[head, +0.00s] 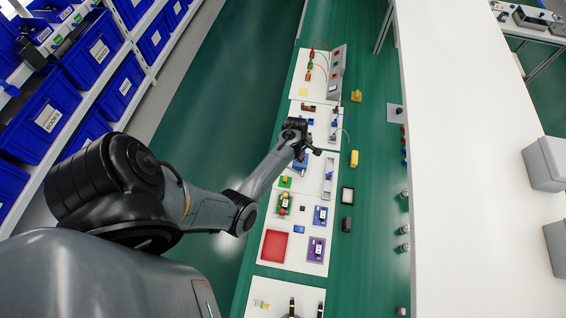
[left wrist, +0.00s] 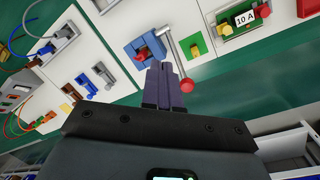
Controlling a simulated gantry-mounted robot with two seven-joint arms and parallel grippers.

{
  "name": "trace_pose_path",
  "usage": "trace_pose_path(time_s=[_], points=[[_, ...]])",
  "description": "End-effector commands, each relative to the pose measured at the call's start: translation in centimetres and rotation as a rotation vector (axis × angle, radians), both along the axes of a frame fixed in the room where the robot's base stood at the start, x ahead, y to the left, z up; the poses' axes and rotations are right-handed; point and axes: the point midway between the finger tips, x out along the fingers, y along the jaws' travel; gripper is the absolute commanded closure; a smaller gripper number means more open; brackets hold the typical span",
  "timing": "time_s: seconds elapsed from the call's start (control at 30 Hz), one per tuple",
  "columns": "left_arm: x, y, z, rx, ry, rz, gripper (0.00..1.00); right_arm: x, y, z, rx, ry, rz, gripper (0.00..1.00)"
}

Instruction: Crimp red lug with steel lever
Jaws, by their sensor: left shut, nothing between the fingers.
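The blue crimping block (left wrist: 132,52) is fixed on a white panel, with the red lug (left wrist: 143,54) lying in its opening. The steel lever (left wrist: 174,52) stands along the block's right side in the left wrist view and ends in a red knob (left wrist: 187,86). My left gripper (left wrist: 165,66) is shut and empty. Its fingertips show just below the block and left of the lever; I cannot tell whether they touch either. In the head view my left gripper (head: 312,150) hangs over the block (head: 300,164), partly covering it. My right gripper is not in view.
A yellow piece on a green square (left wrist: 196,45) and a green box labelled 10 A (left wrist: 240,28) lie right of the lever. A red tray (head: 274,246) and a purple holder (head: 316,250) sit nearer me. Blue bins (head: 45,115) line the left shelf.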

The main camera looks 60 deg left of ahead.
Motion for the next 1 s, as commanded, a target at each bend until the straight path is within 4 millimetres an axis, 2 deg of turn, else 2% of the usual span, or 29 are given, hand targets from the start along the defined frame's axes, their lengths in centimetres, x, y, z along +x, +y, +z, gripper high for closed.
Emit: trace_pose_path(time_s=[0.27, 0.77, 1.0], points=[[-0.4, 0.2, -0.7, 0.001, 0.001, -0.001, 1.0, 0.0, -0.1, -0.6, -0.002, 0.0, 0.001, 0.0], [-3.1, 2.1, -5.2, 0.002, 0.001, -0.001, 1.0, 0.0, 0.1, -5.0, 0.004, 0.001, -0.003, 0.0], [-4.1, 2.9, -6.5, 0.001, 0.0, -0.001, 1.0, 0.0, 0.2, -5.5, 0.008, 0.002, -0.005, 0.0]])
